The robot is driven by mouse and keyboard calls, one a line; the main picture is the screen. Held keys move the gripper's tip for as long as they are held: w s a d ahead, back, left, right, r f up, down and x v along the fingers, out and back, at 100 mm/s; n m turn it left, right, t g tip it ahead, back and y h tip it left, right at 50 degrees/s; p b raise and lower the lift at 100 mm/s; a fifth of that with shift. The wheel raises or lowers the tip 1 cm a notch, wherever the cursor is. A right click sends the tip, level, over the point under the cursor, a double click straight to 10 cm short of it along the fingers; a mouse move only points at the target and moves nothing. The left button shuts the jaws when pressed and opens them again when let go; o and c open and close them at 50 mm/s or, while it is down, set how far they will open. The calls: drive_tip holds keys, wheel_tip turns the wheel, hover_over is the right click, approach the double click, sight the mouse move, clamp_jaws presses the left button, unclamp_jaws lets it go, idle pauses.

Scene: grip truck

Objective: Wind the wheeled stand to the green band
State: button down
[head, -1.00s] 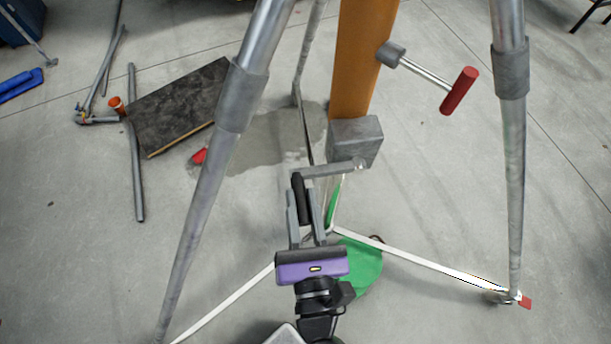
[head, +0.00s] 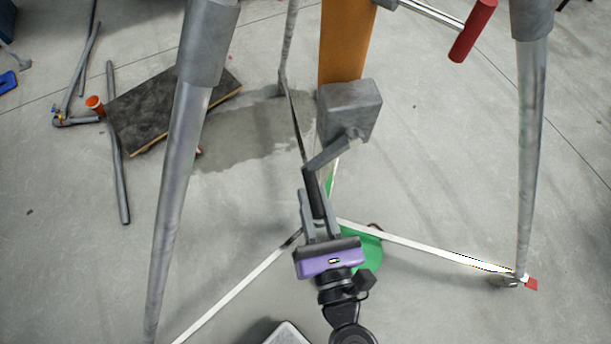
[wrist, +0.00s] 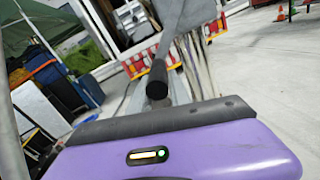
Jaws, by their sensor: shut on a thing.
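The wheeled stand has an orange column (head: 345,45) between grey metal legs. A grey box (head: 350,108) sits low on the column. From it a grey crank arm (head: 335,148) slants down and left to a black handle (head: 313,188). My gripper (head: 315,207), with its purple body, is shut on this handle. The wrist view shows the black handle (wrist: 157,80) end-on beyond the purple body. A green strip (head: 330,184) shows below the box, and a green patch (head: 372,250) lies behind my gripper; I cannot tell whether either is the band.
A second crank with a red handle (head: 473,30) sticks out at the upper right. Stand legs (head: 180,190) and (head: 530,150) flank my arm. White floor-level bars (head: 430,247) spread from the middle. A dark board (head: 165,108) and pipes (head: 117,150) lie left.

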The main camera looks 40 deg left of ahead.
drive_tip(key=w+d+f, duration=0.1)
drive_tip(key=w+d, duration=0.3)
drive_tip(key=w, duration=0.3)
drive_tip(key=shift+d, duration=0.25)
drive_tip(key=c, duration=1)
unclamp_jaws()
drive_tip(key=shift+s+f, duration=0.1)
drive_tip(key=p+v, duration=0.1)
drive_tip(key=v, duration=0.9)
drive_tip(key=shift+s+a+f, duration=0.1)
drive_tip(key=shift+s, duration=0.05)
